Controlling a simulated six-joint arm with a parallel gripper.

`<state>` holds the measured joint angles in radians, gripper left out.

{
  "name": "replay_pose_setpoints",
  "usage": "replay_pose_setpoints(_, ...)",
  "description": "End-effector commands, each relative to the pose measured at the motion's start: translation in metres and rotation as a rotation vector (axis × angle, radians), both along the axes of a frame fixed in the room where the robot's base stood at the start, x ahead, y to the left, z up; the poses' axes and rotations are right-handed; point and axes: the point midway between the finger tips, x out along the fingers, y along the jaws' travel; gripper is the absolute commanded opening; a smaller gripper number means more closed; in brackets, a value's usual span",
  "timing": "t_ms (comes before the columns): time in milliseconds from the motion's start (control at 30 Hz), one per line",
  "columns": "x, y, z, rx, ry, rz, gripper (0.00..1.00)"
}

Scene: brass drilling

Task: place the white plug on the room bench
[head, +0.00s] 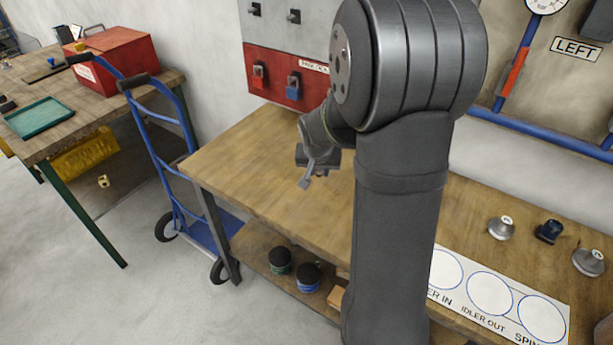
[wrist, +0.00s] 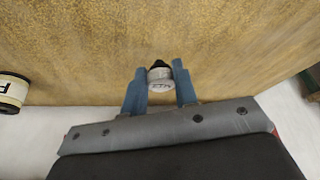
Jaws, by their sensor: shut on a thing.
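My gripper (head: 307,180) is over the left part of the wooden bench (head: 240,165). In the wrist view my gripper (wrist: 158,82) has its two blue-grey fingers on either side of a small whitish plug (wrist: 160,78) with a black tip and a lettered label. It is shut on this plug, and the bench top (wrist: 90,50) fills the view beyond. In the head view the plug is too small and hidden to make out. I cannot tell whether it touches the bench.
A blue hand truck (head: 165,150) stands between this bench and another table at left with a red box (head: 115,55) and green tray (head: 40,117). Grey knobs (head: 501,228) and a marked white sheet (head: 500,300) lie at right. The bench's left part looks clear.

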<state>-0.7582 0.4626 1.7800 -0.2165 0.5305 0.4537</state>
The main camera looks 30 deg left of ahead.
Motion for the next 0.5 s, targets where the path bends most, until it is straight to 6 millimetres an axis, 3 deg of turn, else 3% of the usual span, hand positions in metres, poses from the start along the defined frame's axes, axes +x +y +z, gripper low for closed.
replay_pose_setpoints(200,0.01,-0.047,0.029,0.002,-0.001,-0.005,0.02)
replay_pose_setpoints(500,0.016,-0.075,0.046,0.0,0.0,-0.001,0.02)
